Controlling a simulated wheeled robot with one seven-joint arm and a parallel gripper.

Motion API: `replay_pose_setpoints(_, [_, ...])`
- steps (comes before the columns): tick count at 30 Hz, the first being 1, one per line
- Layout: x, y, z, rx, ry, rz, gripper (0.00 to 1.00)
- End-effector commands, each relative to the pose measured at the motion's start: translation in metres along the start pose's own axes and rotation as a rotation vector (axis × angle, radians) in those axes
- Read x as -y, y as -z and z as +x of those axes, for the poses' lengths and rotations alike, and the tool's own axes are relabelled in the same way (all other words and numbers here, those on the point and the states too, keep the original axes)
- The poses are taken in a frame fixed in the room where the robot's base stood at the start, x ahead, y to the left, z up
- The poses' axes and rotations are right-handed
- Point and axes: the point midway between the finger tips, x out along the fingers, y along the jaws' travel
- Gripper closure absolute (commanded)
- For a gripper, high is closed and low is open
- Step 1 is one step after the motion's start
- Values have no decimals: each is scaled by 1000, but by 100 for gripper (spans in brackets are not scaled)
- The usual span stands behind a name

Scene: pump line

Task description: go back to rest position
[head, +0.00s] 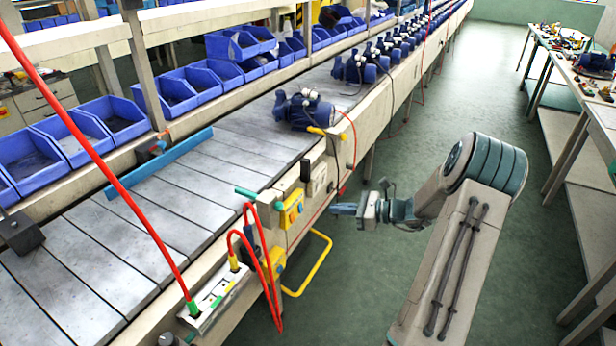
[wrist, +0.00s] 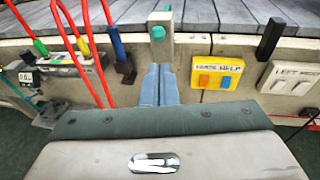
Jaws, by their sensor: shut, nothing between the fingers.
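My gripper (head: 345,209) is at the end of my arm, beside the conveyor line's front edge and over the aisle floor. Its blue-grey fingers (wrist: 158,85) are together with nothing between them. In the wrist view they point at the conveyor's side panel, just below a post with a green knob (wrist: 158,33). I cannot tell the exact gap between the fingertips and the panel.
A yellow switch box (head: 291,211) and a yellow bent rail (head: 318,265) are on the conveyor side. Red cables (head: 265,265) loop nearby. Blue pumps (head: 305,110) stand on the conveyor (head: 200,175). A workbench (head: 606,115) stands right. The aisle floor (head: 470,90) is clear.

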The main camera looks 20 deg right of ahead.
Motion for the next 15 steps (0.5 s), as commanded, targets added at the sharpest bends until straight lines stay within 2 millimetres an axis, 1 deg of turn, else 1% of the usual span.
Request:
replay_pose_setpoints(5, [0, 0, 0, 0, -1, 0, 100])
replay_pose_setpoints(7, [-8, -8, 6, -24, -29, -30, 100])
replay_pose_setpoints(8, [-15, -12, 11, -46, -53, -55, 100])
replay_pose_setpoints(11, [-44, -30, 27, -136, -156, -165, 100])
replay_pose_setpoints(15, [-95, -54, 42, -282, -328, -365, 100])
